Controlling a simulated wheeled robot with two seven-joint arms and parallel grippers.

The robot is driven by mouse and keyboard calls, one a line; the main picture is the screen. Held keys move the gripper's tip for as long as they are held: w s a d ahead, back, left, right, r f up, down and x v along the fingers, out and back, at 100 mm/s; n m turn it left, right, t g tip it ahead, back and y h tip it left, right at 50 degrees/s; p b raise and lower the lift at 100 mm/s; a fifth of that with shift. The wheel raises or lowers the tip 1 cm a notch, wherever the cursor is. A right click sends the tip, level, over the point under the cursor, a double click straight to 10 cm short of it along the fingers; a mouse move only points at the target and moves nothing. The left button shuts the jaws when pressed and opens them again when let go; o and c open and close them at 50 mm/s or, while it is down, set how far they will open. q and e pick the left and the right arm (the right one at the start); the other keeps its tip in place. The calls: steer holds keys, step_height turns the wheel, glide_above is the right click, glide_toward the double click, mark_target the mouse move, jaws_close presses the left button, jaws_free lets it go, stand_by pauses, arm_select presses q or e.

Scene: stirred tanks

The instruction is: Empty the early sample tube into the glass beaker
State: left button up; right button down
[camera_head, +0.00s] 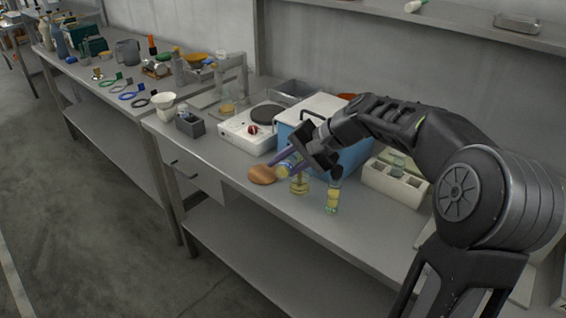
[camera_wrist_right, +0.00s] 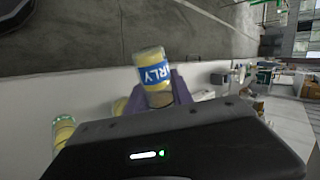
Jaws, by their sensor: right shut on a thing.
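My right gripper (camera_head: 284,163) is shut on the early sample tube (camera_head: 289,168), which is strongly tilted above the bench. In the right wrist view the tube (camera_wrist_right: 155,78) shows between the purple fingers, with yellow contents and a blue-and-white label ending in "RLY". The glass beaker (camera_head: 299,185) stands upright on the bench just below the tube, with yellow liquid in it. The tube's mouth is too small to make out, so I cannot tell whether liquid is flowing. My left gripper is not in view.
A yellow-filled vial (camera_head: 333,196) stands right of the beaker. A brown rounded object (camera_head: 262,175) lies to its left. A blue-and-white box (camera_head: 352,158) stands behind, a white rack (camera_head: 395,184) to the right and a white hotplate (camera_head: 247,134) to the left. The bench front is clear.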

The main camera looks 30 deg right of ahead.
steer(key=shift+r+m+g+y+p, duration=0.5)
steer(key=shift+r+y+p, duration=0.3)
steer(key=shift+p, duration=0.85)
stand_by(0.8)
